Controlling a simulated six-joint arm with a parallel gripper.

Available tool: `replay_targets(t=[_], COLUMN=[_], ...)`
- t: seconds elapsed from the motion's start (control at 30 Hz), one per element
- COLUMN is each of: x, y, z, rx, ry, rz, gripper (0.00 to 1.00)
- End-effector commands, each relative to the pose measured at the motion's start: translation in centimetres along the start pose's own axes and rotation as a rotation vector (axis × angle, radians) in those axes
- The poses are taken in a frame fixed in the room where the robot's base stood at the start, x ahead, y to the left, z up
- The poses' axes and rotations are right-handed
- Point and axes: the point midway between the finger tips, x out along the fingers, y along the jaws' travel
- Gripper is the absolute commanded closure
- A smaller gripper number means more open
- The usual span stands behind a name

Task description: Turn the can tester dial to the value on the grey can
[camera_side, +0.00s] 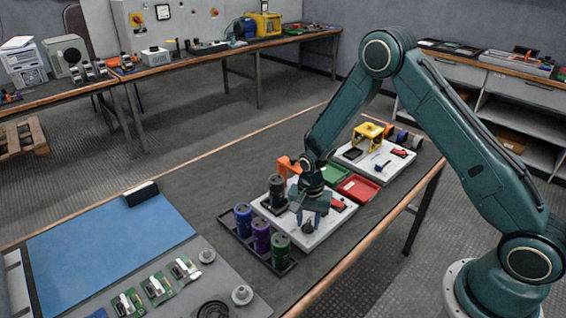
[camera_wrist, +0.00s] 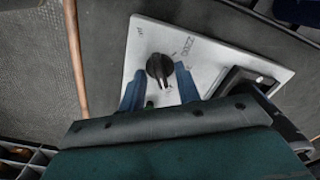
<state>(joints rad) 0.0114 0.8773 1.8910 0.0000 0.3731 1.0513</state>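The can tester is a white plate (camera_side: 268,212) on the bench. Its black dial (camera_side: 308,227) lies just below my gripper (camera_side: 310,208). The wrist view shows the dial (camera_wrist: 160,67) as a round black knob with a raised bar, close to my two blue fingertips (camera_wrist: 159,82). The fingers are spread apart on either side of it; I cannot tell whether they touch it.
A dark tray (camera_side: 237,236) left of the tester holds a blue can (camera_side: 243,219), a purple can (camera_side: 261,236) and a green can (camera_side: 280,249). A red part (camera_side: 338,204) is right of my gripper. Red (camera_side: 358,188) and green (camera_side: 335,172) bins stand behind.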

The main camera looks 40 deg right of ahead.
Motion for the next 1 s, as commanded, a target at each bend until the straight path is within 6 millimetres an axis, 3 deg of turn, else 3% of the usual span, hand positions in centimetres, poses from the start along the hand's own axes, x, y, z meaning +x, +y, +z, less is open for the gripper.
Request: replay_targets(t=[0.27,1.0], x=[-2.1,-12.6], y=[-0.1,0.0], z=[0.0,0.0], rx=[0.0,0.001], ry=[0.001,0.001], rz=[-0.002,-0.002], gripper=[0.67,0.67])
